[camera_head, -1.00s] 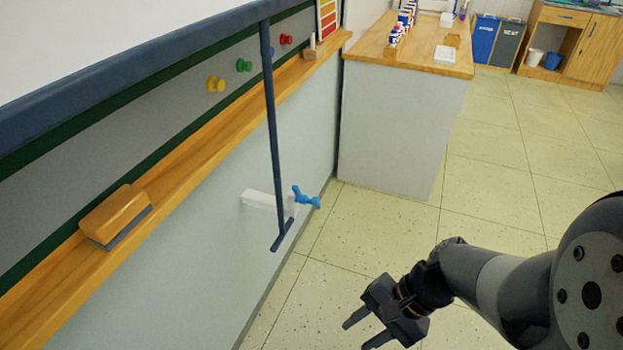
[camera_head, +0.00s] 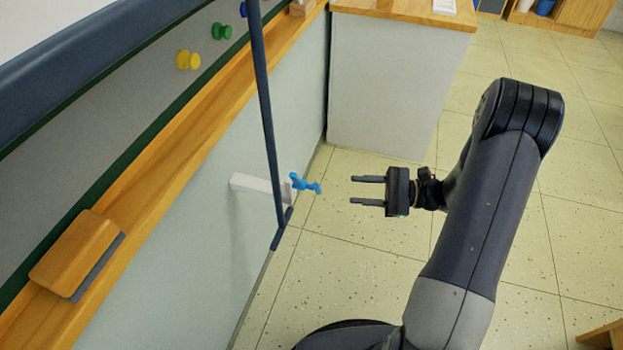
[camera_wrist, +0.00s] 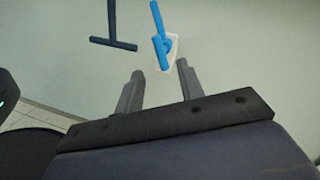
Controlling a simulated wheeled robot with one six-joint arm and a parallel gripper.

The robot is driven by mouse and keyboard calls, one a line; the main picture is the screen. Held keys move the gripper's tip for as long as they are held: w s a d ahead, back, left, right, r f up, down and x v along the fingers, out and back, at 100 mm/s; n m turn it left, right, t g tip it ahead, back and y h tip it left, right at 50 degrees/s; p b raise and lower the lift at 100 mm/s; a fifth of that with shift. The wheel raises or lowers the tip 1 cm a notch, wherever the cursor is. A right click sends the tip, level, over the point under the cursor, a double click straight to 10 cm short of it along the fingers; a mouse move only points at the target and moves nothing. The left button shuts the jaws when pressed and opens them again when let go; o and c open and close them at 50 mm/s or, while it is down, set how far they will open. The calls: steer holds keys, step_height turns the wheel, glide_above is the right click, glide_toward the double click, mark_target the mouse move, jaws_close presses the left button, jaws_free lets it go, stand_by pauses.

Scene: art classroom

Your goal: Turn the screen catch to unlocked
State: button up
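The screen catch is a small blue handle (camera_head: 305,185) at the end of a white bracket (camera_head: 251,183) that stands out from the pale wall panel. In the wrist view the blue handle (camera_wrist: 161,38) lies slightly tilted from upright in front of a white plate, ahead of the fingers. My gripper (camera_head: 354,190) is open and empty, to the right of the handle in the head view, with a gap between fingertips and handle. In the wrist view my fingertips (camera_wrist: 158,70) are just below the handle, pointing toward it.
A dark blue pull bar (camera_head: 266,110) hangs from the screen, its T-shaped end just left of the catch; it also shows in the wrist view (camera_wrist: 112,25). A wooden ledge (camera_head: 190,150) with an eraser (camera_head: 76,252) runs along the wall.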

mark_target(317, 192)
steer(key=a, duration=0.3)
steer(key=w+a, duration=0.1)
steer(key=a, duration=0.6)
steer(key=shift+w+a+b, duration=0.15)
steer(key=shift+a+b, duration=0.2)
steer(key=shift+f, duration=0.1)
jaws_close()
